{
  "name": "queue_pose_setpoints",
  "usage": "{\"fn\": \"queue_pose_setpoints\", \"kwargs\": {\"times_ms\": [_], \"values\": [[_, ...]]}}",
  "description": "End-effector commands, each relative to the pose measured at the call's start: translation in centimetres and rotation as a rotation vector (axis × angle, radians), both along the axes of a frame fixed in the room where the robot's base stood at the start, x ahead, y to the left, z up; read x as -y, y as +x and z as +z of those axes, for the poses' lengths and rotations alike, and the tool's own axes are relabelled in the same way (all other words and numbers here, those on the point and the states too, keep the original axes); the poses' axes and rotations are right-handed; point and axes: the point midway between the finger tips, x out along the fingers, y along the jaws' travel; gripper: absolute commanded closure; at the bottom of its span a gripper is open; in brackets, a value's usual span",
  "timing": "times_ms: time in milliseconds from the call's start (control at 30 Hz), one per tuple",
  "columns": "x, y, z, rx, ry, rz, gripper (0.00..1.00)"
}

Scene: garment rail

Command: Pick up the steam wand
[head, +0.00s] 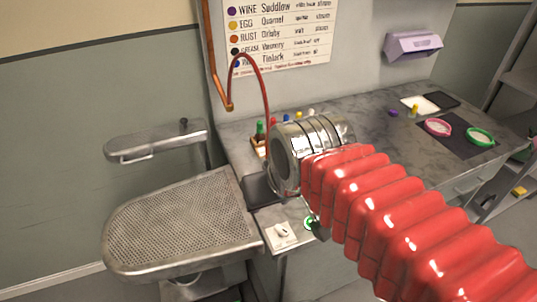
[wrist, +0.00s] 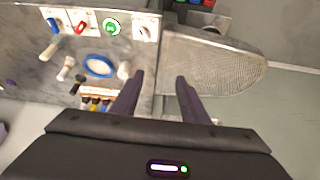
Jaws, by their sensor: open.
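I cannot make out the steam wand for certain in either view. A thin red hose (head: 263,82) arcs from the copper pipe (head: 213,60) at the back and drops behind my arm in the head view, so its lower end is hidden. My gripper (wrist: 160,75) is open in the wrist view, its two dark fingers apart with nothing visible held between them. The fingers are over the join between the grey counter and the perforated board. In the head view my red-sleeved arm hides most of the gripper.
The perforated board (head: 180,225) juts out left of the marbled counter (head: 375,125); a smaller board (head: 155,140) stands behind it. A bottle rack (wrist: 97,97), blue ring (wrist: 99,66) and brushes lie near the fingers. Pink (head: 437,127) and green (head: 480,137) rings lie far right.

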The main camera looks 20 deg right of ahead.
Motion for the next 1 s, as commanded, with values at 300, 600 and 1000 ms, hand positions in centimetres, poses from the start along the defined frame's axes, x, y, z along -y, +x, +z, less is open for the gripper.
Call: {"fn": "queue_pose_setpoints", "kwargs": {"times_ms": [300,600,1000], "values": [[1.5,5.7,3.2,-0.089,0.036,-0.116,0.59],[3.3,11.8,4.8,-0.176,0.070,-0.233,0.59],[6.6,20.1,4.4,-0.291,0.110,-0.394,0.59]]}}
